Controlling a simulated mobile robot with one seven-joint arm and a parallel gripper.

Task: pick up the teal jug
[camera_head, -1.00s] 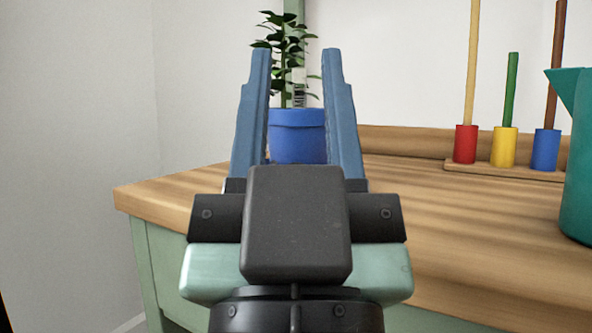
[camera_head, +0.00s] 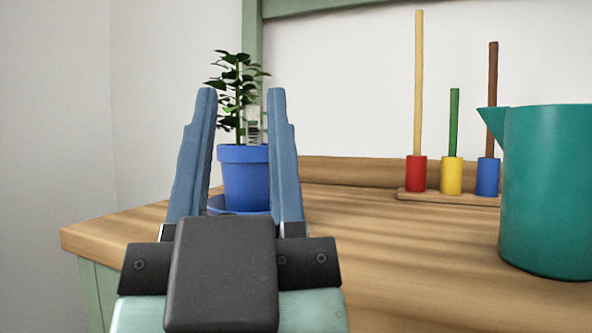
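The teal jug (camera_head: 548,195) stands upright on the wooden tabletop at the right of the view, its spout pointing left. Its right side is cut off by the frame edge, and no handle shows. My gripper (camera_head: 240,92) is left of the jug, its two blue fingers spread apart and pointing up and away in the picture. Nothing is held between the fingers. The gripper and the jug are clearly apart.
A potted plant in a blue pot (camera_head: 243,178) on a blue saucer (camera_head: 222,208) shows behind and between my fingers. A peg toy (camera_head: 452,197) with red, yellow and blue rings stands behind the jug's left. The wooden tabletop (camera_head: 400,255) between gripper and jug is clear.

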